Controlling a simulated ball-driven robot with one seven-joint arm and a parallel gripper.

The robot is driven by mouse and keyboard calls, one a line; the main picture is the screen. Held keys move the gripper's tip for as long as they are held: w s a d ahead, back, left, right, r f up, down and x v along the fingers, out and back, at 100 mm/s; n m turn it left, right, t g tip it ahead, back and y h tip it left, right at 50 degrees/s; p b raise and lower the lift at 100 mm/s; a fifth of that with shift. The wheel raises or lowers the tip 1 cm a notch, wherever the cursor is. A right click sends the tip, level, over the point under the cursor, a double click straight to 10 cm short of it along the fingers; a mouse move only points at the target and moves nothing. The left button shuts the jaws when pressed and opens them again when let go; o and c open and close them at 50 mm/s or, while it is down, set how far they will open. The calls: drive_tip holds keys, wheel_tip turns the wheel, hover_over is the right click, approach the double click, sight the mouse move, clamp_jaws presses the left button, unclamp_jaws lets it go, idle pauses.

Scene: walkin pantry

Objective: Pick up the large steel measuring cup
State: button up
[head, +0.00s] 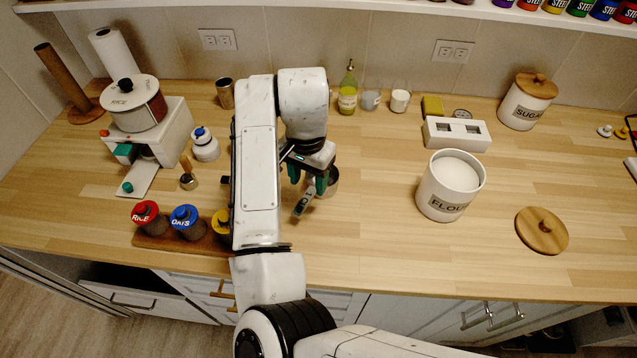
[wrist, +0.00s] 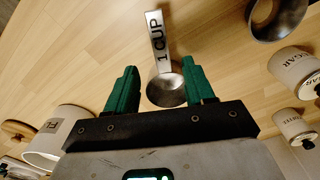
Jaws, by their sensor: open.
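The steel measuring cup marked "1 CUP" (wrist: 165,92) lies on the wooden counter, with its flat handle pointing to the top of the wrist view. In the head view its handle (head: 304,204) points toward the front edge, and its bowl is partly hidden by the fingers. My gripper (head: 308,180) is open above it, pointing down. In the wrist view the green fingers of my gripper (wrist: 158,78) stand on either side of the bowl, with a gap visible at the left finger. I cannot tell how far the tips are above the counter.
A dark round bowl (wrist: 280,16) and small labelled canisters (wrist: 294,72) are on the right of the wrist view. A flour canister (head: 432,198) stands to the right in the head view. Jars on a wooden tray (head: 160,243) are at left. Counter between the cup and flour is clear.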

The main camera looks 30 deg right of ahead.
sight(307, 196)
wheel_tip(307, 196, down, 5)
drive_tip(key=shift+w+a+p, duration=0.1)
drive_tip(key=shift+a+p, duration=0.05)
drive_tip(key=shift+p, duration=0.55)
clamp_jaws()
